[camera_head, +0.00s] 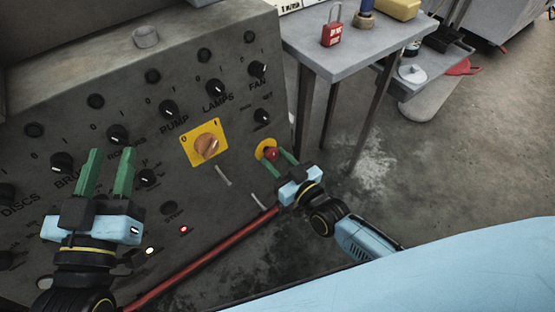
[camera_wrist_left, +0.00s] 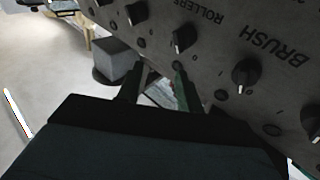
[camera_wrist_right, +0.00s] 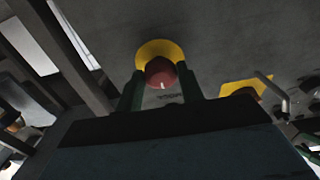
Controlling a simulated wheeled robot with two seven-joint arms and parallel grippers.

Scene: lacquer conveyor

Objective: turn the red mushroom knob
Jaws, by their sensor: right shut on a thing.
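The red mushroom knob (camera_head: 271,154) sits on a round yellow plate (camera_head: 262,147) at the right end of the grey control panel. My right gripper (camera_head: 275,160) is at the knob, with its green fingers on either side of it. In the right wrist view the knob (camera_wrist_right: 161,72) shows between the two fingertips, with the yellow plate (camera_wrist_right: 158,47) behind it, and the fingers are shut on it. My left gripper (camera_head: 110,165) is in front of the panel's left part, its green fingers apart and nothing between them. The left wrist view shows its fingers (camera_wrist_left: 160,75) apart near the panel.
The control panel (camera_head: 235,190) carries several black knobs and a yellow-plated orange switch (camera_head: 206,146) left of the red knob. A red bar (camera_head: 205,258) runs along the panel's foot. A grey table (camera_head: 365,45) with a red padlock (camera_head: 332,34) stands to the right.

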